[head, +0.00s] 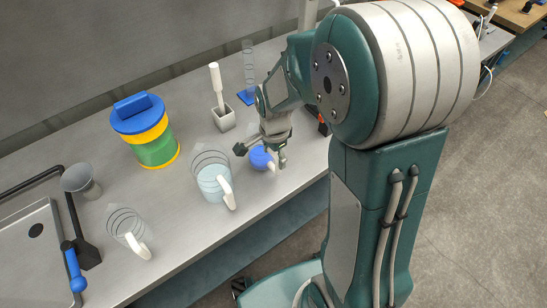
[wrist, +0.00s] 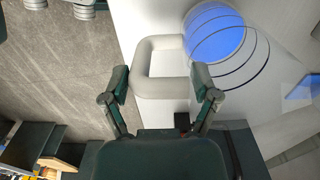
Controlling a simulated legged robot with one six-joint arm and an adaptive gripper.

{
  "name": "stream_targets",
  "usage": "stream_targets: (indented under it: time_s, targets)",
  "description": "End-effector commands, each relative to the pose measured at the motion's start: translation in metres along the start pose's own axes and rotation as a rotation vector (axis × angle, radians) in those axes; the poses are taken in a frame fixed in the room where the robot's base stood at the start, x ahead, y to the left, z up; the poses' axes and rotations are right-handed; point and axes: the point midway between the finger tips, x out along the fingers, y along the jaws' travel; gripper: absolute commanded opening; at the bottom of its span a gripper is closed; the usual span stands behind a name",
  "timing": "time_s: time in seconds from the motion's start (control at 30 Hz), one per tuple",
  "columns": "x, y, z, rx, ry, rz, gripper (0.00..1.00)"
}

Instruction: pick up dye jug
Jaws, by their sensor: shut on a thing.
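The dye jug (head: 259,159) is a clear jug with blue liquid in it, on the grey bench right of the middle jug. In the wrist view its blue contents (wrist: 217,36) and clear ringed wall show at the upper right, and its thick white handle (wrist: 146,92) reaches in between my fingers. My gripper (head: 263,155) comes down over the jug and hides much of it in the head view. In the wrist view my gripper (wrist: 160,86) has a finger on each side of the handle and is shut on it. I cannot tell whether the jug touches the bench.
A jug of pale blue liquid (head: 212,184) stands close left of the dye jug. An empty jug (head: 125,225), a funnel (head: 80,181), a yellow-green tub with blue lid (head: 155,140), a brush holder (head: 223,118) and a cylinder (head: 249,68) stand around. A sink (head: 30,235) is at left.

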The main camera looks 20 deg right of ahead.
Motion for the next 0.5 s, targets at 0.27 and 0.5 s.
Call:
stream_targets:
  time_s: [0.27,0.5]
  targets:
    - [-0.031,-0.001,0.0,0.0,0.001,-0.004,0.17]
    - [-0.055,-0.001,0.0,0.0,0.001,-0.004,0.17]
